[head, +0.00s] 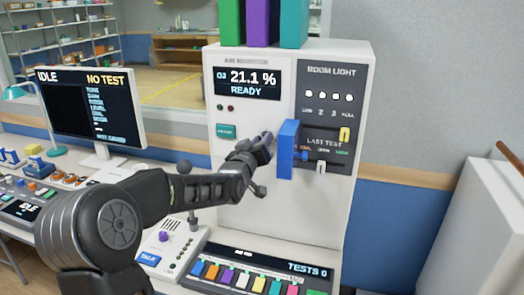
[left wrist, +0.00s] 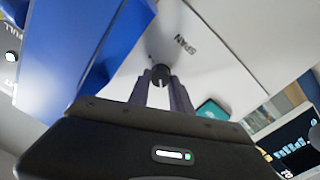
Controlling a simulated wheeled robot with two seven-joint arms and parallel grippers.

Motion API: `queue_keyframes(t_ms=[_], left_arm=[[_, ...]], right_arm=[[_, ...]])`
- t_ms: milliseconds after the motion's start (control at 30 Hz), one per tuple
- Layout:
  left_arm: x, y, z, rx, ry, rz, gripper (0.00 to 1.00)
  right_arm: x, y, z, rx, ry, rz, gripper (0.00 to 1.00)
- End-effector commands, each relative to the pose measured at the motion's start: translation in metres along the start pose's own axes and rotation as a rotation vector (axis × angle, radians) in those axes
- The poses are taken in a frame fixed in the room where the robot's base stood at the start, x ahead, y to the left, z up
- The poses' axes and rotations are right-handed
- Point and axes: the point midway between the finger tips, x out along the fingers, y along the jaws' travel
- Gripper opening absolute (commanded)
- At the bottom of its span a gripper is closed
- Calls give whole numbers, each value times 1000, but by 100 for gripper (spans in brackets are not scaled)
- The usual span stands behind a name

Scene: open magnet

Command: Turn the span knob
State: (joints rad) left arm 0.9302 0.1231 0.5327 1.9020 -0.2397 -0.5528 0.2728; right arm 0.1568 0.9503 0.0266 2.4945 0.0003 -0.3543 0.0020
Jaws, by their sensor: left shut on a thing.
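In the left wrist view, the small black span knob (left wrist: 160,75) sits on the white panel beside the word SPAN. My left gripper (left wrist: 161,82) has a finger on each side of it and is shut on it. In the head view, my left gripper (head: 266,142) reaches the front of the white analyzer cabinet (head: 240,190), just left of a blue upright block. The knob is hidden behind the gripper there. The cabinet display (head: 248,82) reads O2 21.1 % READY. My right gripper is not in view.
The blue block (head: 287,150) juts from the panel close to the right of my left gripper. A teal button (head: 226,131) lies to the left. Sliders (head: 344,134) are at the right. Coloured keys (head: 245,279) and a purple-knobbed box (head: 165,250) are below.

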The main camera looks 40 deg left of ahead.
Motion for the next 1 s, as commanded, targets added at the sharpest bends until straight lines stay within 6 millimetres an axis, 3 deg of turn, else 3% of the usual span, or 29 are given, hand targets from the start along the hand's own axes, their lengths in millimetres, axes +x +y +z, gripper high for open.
queue_keyframes(t_ms=[33,133,500,533,800,1000], left_arm=[[0,-2,7,-47,8,5,0],[0,-2,6,-135,9,5,0],[0,-1,0,-190,7,2,0],[0,-1,0,-189,7,2,26],[0,-1,0,-188,7,2,47],[0,-1,0,-188,7,2,47]], right_arm=[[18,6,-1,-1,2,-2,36],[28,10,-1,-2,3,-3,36],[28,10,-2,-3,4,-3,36],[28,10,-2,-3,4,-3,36],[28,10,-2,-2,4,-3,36],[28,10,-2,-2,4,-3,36]])
